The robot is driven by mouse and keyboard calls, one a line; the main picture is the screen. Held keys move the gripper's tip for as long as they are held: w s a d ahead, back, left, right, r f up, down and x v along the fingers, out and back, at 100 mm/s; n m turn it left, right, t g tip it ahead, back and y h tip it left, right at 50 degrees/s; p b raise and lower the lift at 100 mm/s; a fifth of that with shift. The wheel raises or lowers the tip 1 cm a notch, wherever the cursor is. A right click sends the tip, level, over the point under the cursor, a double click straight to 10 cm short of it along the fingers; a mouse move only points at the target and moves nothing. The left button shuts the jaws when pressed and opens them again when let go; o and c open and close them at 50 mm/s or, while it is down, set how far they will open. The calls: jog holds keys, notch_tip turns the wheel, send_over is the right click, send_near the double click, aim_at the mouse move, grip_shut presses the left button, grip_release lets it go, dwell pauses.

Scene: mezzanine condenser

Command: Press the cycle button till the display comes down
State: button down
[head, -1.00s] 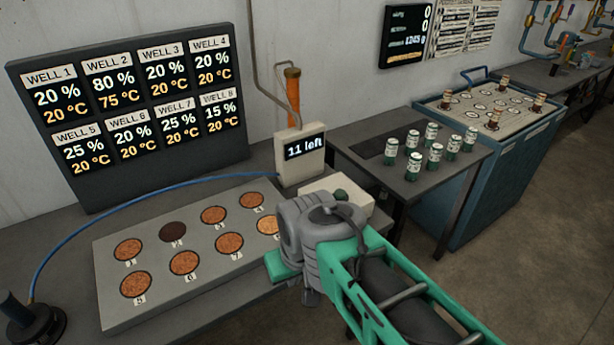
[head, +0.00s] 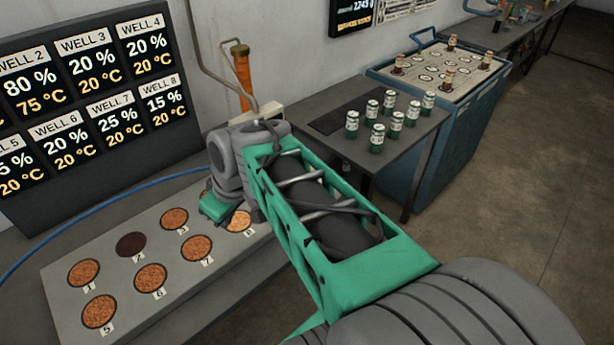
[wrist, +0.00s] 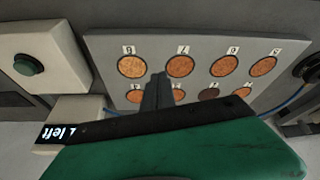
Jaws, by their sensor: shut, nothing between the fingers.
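The green cycle button (wrist: 28,65) sits on a pale box (wrist: 42,50) at the left of the wrist view. In the head view my arm hides the button. The display box (head: 262,114) shows only its top edge there, behind my arm. In the wrist view the lit display (wrist: 62,131) is partly covered by my gripper; "left" is readable but its number is not clear. My gripper (wrist: 158,85) is shut and empty, over the plate of wells (wrist: 205,45), to the right of the button and apart from it.
The plate of wells (head: 62,290) lies on the bench below my arm. The well board (head: 90,100) stands behind it. A blue hose (head: 110,203) crosses the bench. Several green-and-white cans (head: 378,122) stand on the side table, with a teal cart (head: 450,130) beyond.

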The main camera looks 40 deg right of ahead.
jog(key=w+d+r+n+t, duration=0.2)
jog(key=w+d+n, duration=0.3)
jog(key=d, duration=0.7)
jog(key=s+d+r+n+t+y, duration=0.1)
jog(key=s+d+r+n+t, duration=0.1)
jog(key=d, duration=1.3)
jog(key=shift+d+r+n+t, duration=0.3)
jog(key=shift+r+n, duration=0.2)
jog(key=shift+n, duration=0.2)
notch_tip(320, 180, down, 8)
jog(key=b, duration=0.6)
jog(key=shift+w+f, duration=0.1)
jog(key=shift+f, duration=0.35)
jog(key=shift+f+b, duration=0.4)
jog(key=shift+b, duration=0.3)
